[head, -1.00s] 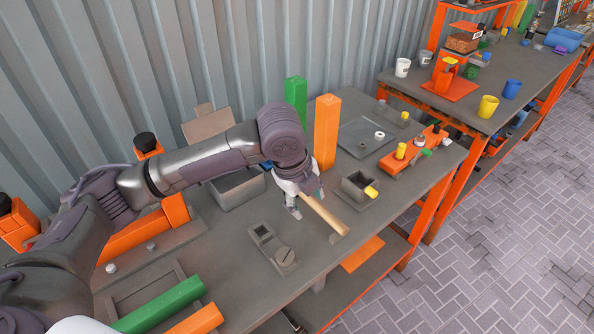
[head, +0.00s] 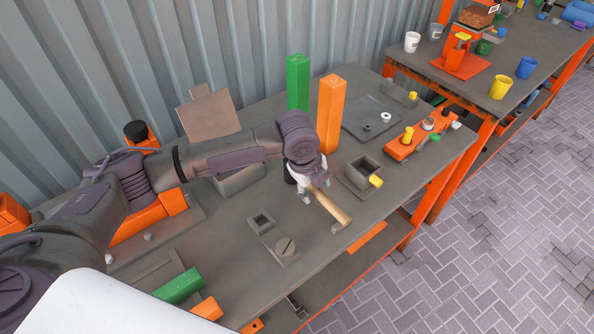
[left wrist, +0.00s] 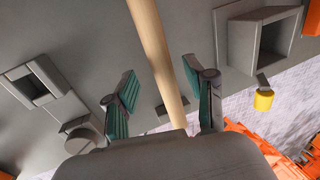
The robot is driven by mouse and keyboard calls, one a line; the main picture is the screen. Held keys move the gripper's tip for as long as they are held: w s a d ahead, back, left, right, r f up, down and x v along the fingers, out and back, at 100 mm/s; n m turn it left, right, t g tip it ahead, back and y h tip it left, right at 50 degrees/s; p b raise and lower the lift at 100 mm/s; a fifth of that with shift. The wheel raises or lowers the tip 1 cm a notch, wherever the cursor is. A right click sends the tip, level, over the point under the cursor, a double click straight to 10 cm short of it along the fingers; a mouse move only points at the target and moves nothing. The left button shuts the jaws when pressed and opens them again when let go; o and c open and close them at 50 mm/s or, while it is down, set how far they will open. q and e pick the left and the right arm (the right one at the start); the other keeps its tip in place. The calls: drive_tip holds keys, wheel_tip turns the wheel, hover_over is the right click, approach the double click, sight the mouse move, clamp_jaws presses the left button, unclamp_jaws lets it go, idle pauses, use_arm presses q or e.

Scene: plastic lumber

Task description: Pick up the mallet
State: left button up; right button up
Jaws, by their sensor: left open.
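The mallet's pale wooden handle (head: 333,210) slants toward the table's front edge. Its far end is hidden behind my gripper and arm in the head view, so I cannot make out the mallet's head. My left gripper (head: 316,190) is at the upper part of the visible handle, with its fingers pointing down. In the left wrist view, the handle (left wrist: 152,45) runs between the two spread teal-padded fingers of my left gripper (left wrist: 160,80). A gap shows on each side of it. My right gripper is not in view.
A grey open box (head: 362,172) with a yellow knob stands right of the handle. A grey block with a square hole (head: 262,222) lies to its left. Orange (head: 330,115) and green (head: 297,82) posts stand behind. The table's front edge is close.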

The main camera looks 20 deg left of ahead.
sight(317, 191)
use_arm(q)
drive_tip(key=x, duration=0.3)
drive_tip(key=shift+w+d+f, duration=0.1)
drive_tip(key=shift+d+f, duration=0.05)
drive_tip(key=shift+f, duration=0.2)
drive_tip(key=c, duration=0.8)
drive_tip(key=shift+c, duration=1.1)
clamp_jaws()
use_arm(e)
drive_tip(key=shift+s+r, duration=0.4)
use_arm(q)
drive_tip(key=shift+w, duration=0.1)
